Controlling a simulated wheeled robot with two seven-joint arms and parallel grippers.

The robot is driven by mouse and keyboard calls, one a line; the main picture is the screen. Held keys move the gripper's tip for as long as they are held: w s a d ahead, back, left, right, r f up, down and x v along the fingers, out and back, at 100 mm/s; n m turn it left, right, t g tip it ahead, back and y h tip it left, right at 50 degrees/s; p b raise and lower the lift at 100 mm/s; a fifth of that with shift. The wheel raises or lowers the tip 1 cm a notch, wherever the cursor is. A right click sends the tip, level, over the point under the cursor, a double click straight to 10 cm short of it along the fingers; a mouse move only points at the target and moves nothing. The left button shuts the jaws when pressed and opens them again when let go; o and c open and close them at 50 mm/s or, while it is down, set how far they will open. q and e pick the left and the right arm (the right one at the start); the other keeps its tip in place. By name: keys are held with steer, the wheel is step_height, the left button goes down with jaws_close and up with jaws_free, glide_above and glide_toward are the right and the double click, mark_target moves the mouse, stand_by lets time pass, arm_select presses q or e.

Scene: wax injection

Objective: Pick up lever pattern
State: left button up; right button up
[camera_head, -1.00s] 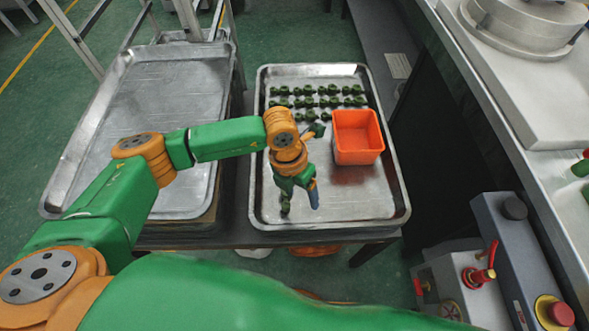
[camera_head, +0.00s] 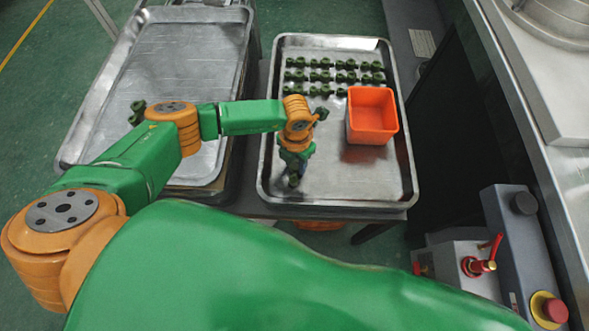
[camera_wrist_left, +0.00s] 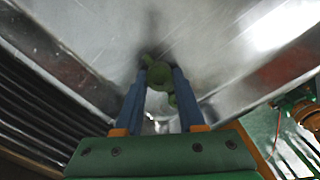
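A dark green lever pattern (camera_head: 294,181) is at the near left of the right metal tray (camera_head: 350,201). My left gripper (camera_head: 296,172) points down over it. In the left wrist view, the two blue fingers of the left gripper (camera_wrist_left: 162,75) stand either side of the green pattern (camera_wrist_left: 172,76). A gap shows between the fingers, with the pattern at their tips. Whether they press on it is not clear. More green patterns (camera_head: 325,77) lie in rows at the back of this tray. My right gripper is not in view.
An orange bin (camera_head: 371,132) stands on the tray's right side, and the tray has a raised rim. A left tray (camera_head: 195,55) holds a green piece (camera_head: 137,108) partly behind my arm. A control box (camera_head: 525,245) stands at the lower right.

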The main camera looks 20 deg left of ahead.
mark_target(295, 165)
arm_select(q)
jaws_close()
steer(key=shift+w+r, duration=0.1)
steer(key=shift+r, duration=0.05)
step_height(295, 165, up, 3)
steer(key=shift+r, duration=0.1)
steer(key=s+a+r, duration=0.5)
steer(key=s+r, duration=0.4)
steer(key=s, duration=0.4)
steer(key=shift+a+r, duration=0.2)
steer(key=shift+r, duration=0.05)
